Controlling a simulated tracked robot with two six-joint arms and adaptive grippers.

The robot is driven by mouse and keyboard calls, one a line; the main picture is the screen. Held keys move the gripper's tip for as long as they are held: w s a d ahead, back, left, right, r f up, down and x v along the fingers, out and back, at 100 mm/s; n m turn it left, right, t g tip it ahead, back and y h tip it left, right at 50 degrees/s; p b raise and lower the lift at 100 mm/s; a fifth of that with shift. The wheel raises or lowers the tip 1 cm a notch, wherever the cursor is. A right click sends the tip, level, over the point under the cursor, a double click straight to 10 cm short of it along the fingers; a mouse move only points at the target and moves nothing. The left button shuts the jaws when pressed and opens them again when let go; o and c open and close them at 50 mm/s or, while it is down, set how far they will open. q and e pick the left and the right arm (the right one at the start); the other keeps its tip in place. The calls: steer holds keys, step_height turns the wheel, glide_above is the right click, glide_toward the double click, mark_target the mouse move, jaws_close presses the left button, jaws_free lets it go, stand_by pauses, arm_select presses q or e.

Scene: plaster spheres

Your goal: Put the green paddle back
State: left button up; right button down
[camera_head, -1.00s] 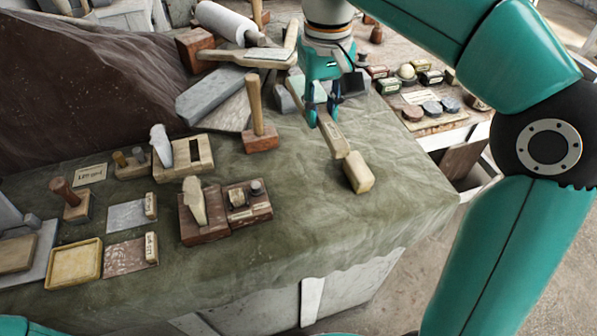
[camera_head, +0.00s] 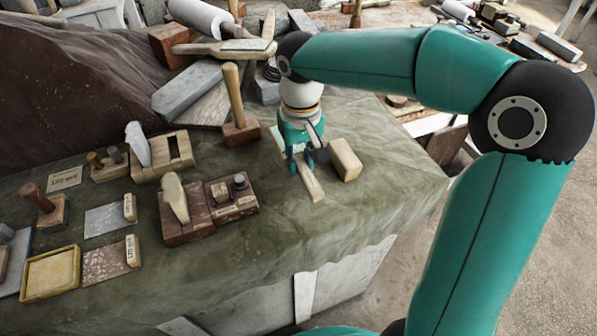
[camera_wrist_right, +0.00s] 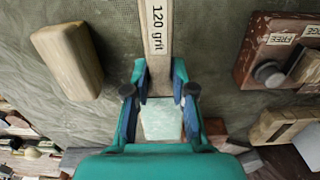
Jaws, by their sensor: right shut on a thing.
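My right gripper (camera_head: 302,165) is shut on a wooden paddle (camera_head: 311,185) over the green cloth near the table's front. In the right wrist view, the gripper (camera_wrist_right: 160,95) grips the paddle's strip (camera_wrist_right: 157,35), marked "120 grit". A pale green pad (camera_wrist_right: 162,121) shows on the paddle between the fingers and the palm. In the head view the gripper hides most of the paddle. I cannot tell whether its end touches the cloth. My left gripper is not in view.
A loose wooden block (camera_head: 345,159) lies just right of the paddle. A mallet (camera_head: 238,115) stands behind to the left. Red-brown blocks (camera_head: 230,198) and a slotted wooden block (camera_head: 180,152) are at left. A yellow tray (camera_head: 50,273) is farther left. The cloth's front strip is clear.

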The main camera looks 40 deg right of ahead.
mark_target(300, 162)
steer(key=shift+f, duration=1.85)
steer(key=c, duration=1)
jaws_free()
step_height(300, 162, up, 12)
steer(key=shift+r+p, duration=0.1)
steer(key=shift+p, duration=0.5)
